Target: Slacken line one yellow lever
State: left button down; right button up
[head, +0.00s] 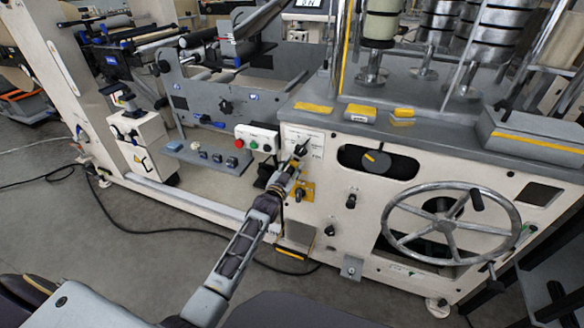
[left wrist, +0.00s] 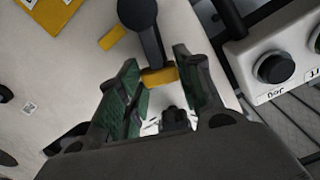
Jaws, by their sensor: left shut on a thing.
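The lever (left wrist: 148,35) shows in the left wrist view as a dark arm with a yellow end (left wrist: 159,77). In the head view its dark part (head: 301,149) shows on the cream machine panel, just above my left gripper (head: 295,166). In the left wrist view my left gripper (left wrist: 162,90) has its green-padded fingers on either side of the yellow end and is shut on it. The head view hides most of this grip behind the fingers. My right gripper is in neither view.
A button box (head: 257,140) sits close left of the lever; it also shows in the left wrist view (left wrist: 270,75). A yellow plate (head: 307,188) lies just below my gripper. A large handwheel (head: 450,225) stands out at the right. A cable (head: 150,230) lies on the floor.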

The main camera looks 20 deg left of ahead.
pick_arm(q)
jog(key=shift+f, duration=0.1)
jog(key=c, duration=1)
grip_release()
jog(key=shift+o, duration=0.2)
jog(key=shift+s, duration=0.15)
jog(key=s, duration=1.1)
jog(key=shift+s+a, duration=0.25)
jog(key=shift+s, duration=0.1)
